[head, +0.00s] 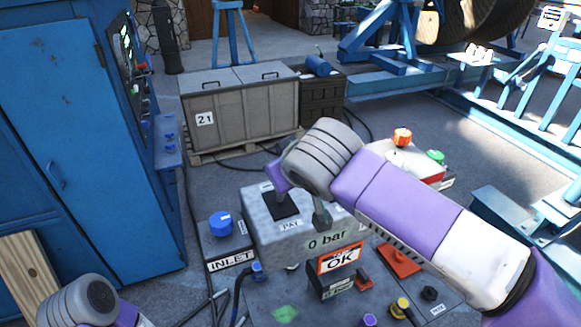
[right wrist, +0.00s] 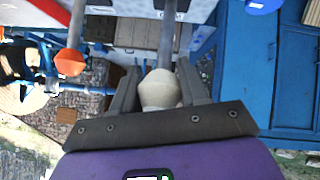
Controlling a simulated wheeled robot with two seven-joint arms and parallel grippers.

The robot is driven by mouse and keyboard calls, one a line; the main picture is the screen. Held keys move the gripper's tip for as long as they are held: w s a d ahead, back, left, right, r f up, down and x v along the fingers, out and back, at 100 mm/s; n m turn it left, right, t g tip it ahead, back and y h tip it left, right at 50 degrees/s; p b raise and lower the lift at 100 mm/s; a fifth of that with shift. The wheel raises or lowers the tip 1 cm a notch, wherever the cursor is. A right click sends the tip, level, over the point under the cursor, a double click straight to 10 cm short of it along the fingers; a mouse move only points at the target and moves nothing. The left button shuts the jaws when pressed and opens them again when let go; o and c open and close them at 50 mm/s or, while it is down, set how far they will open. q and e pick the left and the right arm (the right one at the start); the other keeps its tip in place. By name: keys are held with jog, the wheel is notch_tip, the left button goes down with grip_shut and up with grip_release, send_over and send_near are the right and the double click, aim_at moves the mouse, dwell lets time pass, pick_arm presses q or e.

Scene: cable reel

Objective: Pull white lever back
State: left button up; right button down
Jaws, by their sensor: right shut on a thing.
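In the right wrist view, the white knob (right wrist: 158,90) of the lever sits between the two fingers of my right gripper (right wrist: 158,88), which is shut on it. A grey rod runs from the knob toward the console. In the head view, my right arm crosses from the right above the grey console (head: 265,230). Its wrist hides the white knob and most of the gripper. A dark slot with a "PAY" label shows below it. A second lever with an orange-red knob (right wrist: 68,62) stands apart, beside the gripper. Of my left arm, only a wrist joint shows at the lower left.
A blue cabinet (head: 85,130) stands at the left. A blue inlet knob (head: 221,222) is left of the console. An "OK" display (head: 340,259) and a red-orange button (head: 402,137) are near my right arm. A grey crate (head: 240,115) stands behind.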

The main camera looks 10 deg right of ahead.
jog(key=c, duration=0.6)
grip_release()
jog(key=p+v, duration=0.1)
jog(key=v, duration=0.6)
jog(key=shift+s+r, duration=0.2)
